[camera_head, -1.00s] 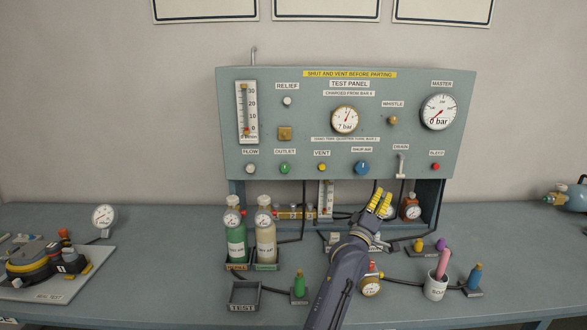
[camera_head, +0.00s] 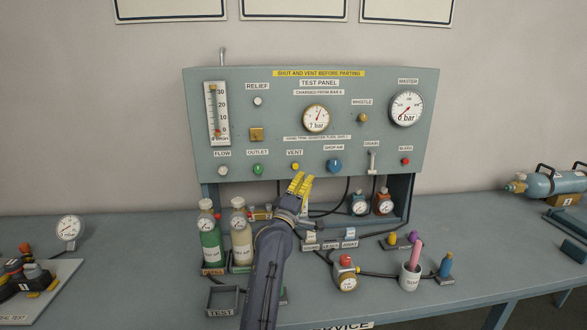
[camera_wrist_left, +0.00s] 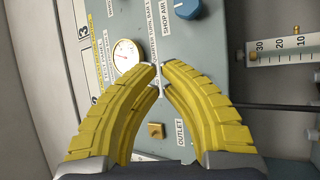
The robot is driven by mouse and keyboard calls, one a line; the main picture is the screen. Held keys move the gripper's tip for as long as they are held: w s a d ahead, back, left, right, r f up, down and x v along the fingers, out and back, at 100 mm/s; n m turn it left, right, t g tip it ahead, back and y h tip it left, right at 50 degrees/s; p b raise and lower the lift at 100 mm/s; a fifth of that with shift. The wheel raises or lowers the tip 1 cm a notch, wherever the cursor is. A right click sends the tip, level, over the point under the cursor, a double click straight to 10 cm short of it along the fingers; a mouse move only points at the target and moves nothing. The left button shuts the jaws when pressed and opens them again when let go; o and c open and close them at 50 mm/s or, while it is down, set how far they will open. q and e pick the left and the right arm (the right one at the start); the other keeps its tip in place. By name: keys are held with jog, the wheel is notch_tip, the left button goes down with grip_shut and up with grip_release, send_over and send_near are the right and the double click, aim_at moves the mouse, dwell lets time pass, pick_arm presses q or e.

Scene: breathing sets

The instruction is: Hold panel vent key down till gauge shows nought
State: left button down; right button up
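The yellow vent key (camera_head: 295,166) sits on the panel (camera_head: 420,130) under its VENT label, and its rim shows just above my left fingertips. The test panel gauge (camera_head: 316,118) reads 7 bar; its dial also shows in the left wrist view (camera_wrist_left: 125,56). My left gripper (camera_head: 303,179) is just below and in front of the vent key, pointing up at the panel. In the left wrist view its yellow fingertips (camera_wrist_left: 159,67) nearly meet, with nothing seen between them. The key is hidden behind them there. I cannot tell whether they touch it. My right gripper is not in view.
The green outlet key (camera_head: 257,169) and blue shop air knob (camera_head: 334,165) flank the vent key. Two bottles (camera_head: 240,232) stand left of my left arm. Hoses and small gauges (camera_head: 383,204) lie right, below the panel. The master gauge (camera_head: 406,107) reads 0 bar.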

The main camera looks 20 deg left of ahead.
aim_at(295, 166)
pick_arm(q)
jog(key=shift+w, duration=0.1)
jog(key=w+a, duration=0.1)
jog(key=w, duration=0.1)
jog(key=w+a, duration=0.1)
jog(key=w, duration=0.2)
jog(key=w+a, duration=0.1)
jog(key=w, duration=0.1)
jog(key=shift+w+a, duration=0.25)
jog(key=shift+w, duration=0.15)
jog(key=c, duration=2.1)
grip_release()
jog(key=shift+w+a, duration=0.15)
jog(key=shift+w, duration=0.05)
grip_shut()
jog(key=shift+w, duration=0.2)
jog(key=shift+w+a, duration=0.35)
jog(key=shift+w, duration=0.25)
dwell(0.7)
jog(key=shift+s+d, duration=0.1)
jog(key=shift+s, duration=0.05)
dwell(0.8)
jog(key=shift+s+d, duration=0.35)
jog(key=shift+s, duration=0.5)
